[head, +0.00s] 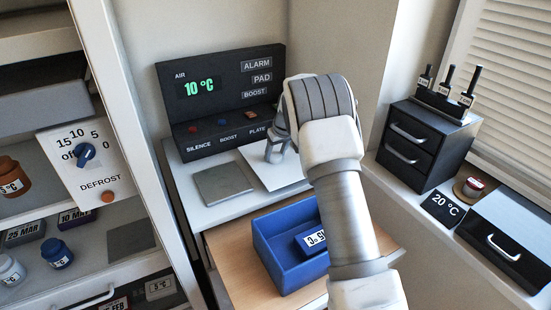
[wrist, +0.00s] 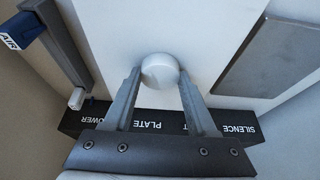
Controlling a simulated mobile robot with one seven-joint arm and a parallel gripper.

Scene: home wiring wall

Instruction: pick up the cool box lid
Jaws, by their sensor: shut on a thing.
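A flat white panel with a round white knob, which looks like the cool box lid (head: 279,176), is at the back of the light counter in the head view. It also fills the middle of the wrist view (wrist: 118,45). My gripper (wrist: 160,75) is shut on its white knob (wrist: 159,69), one finger on each side. In the head view my gripper (head: 275,153) reaches down to the panel, and my arm hides its right part. I cannot tell whether the panel rests on the counter or is slightly above it.
A grey square plate (head: 223,184) lies left of the lid. A dark control panel (head: 221,90) reading 10 °C stands behind. An open blue box (head: 272,260) holding a labelled blue block (head: 312,240) is in front. A black drawer unit (head: 424,145) stands right.

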